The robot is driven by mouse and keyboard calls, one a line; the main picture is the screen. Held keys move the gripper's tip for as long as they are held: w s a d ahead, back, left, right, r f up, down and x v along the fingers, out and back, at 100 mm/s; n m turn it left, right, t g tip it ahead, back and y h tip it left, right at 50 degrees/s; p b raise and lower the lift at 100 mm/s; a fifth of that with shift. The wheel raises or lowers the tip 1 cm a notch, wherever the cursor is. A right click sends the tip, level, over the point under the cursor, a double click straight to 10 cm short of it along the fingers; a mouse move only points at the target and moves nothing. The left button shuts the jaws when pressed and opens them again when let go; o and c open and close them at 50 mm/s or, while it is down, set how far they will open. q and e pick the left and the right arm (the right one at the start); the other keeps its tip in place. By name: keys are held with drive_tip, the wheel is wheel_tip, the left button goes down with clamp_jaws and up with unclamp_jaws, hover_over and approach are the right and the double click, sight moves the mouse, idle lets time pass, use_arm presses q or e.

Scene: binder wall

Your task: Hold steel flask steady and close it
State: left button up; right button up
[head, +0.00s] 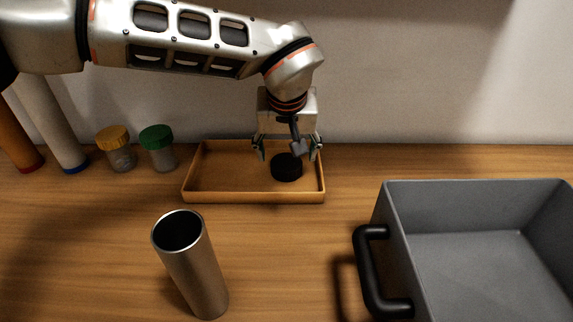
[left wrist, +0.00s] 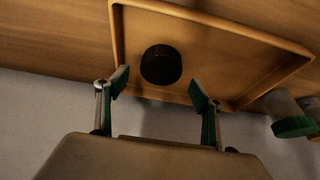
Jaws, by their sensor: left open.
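The steel flask (head: 197,272) stands upright and open at the front of the wooden table, left of centre in the head view. Its black lid (head: 286,168) lies in the shallow wooden tray (head: 228,196) at the back. The lid also shows in the left wrist view (left wrist: 161,64). My left gripper (head: 287,152) is open over the right part of the tray, close to the lid. In the left wrist view its two fingers (left wrist: 160,85) are spread wide, with the lid ahead between them and nothing held. My right gripper is in neither view.
A grey bin (head: 470,250) with a black handle (head: 370,275) stands at the right. Jars with a yellow lid (head: 113,138) and a green lid (head: 157,137) stand left of the tray. Bare table lies between flask and bin.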

sight(286, 163)
use_arm(q)
drive_tip(key=x, duration=0.3)
drive_tip(key=shift+s+f+b, duration=0.1)
drive_tip(key=shift+f+b, duration=0.3)
drive_tip(key=shift+f, duration=0.05)
drive_tip(key=shift+r, duration=0.35)
drive_tip(key=c, duration=0.8)
drive_tip(key=shift+c, duration=0.6)
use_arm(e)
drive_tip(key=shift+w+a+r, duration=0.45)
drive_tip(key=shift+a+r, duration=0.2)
